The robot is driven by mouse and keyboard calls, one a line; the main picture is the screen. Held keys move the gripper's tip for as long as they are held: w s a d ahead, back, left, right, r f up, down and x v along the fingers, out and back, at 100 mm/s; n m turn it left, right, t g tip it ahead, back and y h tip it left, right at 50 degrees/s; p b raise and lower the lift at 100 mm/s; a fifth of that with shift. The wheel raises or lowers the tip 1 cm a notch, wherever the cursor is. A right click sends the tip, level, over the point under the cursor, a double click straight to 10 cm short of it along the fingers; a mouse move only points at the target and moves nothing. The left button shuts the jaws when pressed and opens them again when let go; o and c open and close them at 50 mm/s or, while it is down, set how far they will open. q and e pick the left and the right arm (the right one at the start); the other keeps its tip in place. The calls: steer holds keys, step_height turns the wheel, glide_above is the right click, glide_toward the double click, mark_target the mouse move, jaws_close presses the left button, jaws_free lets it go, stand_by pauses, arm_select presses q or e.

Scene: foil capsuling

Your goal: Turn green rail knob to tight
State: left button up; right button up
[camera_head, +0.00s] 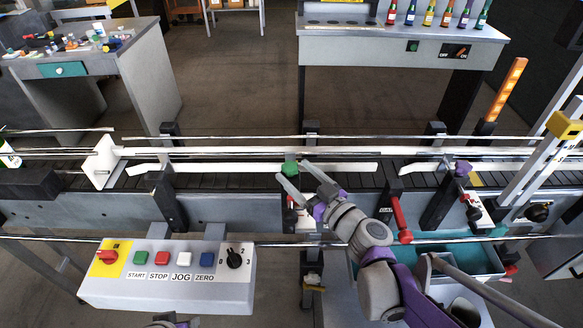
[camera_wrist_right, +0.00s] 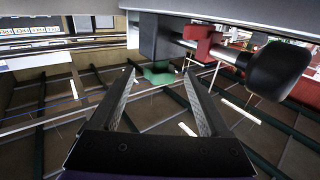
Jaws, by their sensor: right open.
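The green rail knob (camera_head: 291,168) sits at the front rail of the conveyor, near the middle of the head view. My right gripper (camera_head: 293,176) is open, its two fingers pointing at the knob, with one tip on each side of it. In the right wrist view the green knob (camera_wrist_right: 158,76) shows between the tips of the open right gripper (camera_wrist_right: 160,71), with a gap to each finger. I cannot tell how far the tips reach past it. The knob's marking is not readable. The left gripper's fingers do not show.
A control panel (camera_head: 168,295) with buttons stands at the lower left. A red-handled lever (camera_head: 400,217) and a purple knob (camera_head: 462,168) are right of the gripper. Teal-lined bins (camera_head: 455,262) lie below. The conveyor (camera_head: 235,180) runs across behind.

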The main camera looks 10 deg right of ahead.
steer(key=v, duration=0.8)
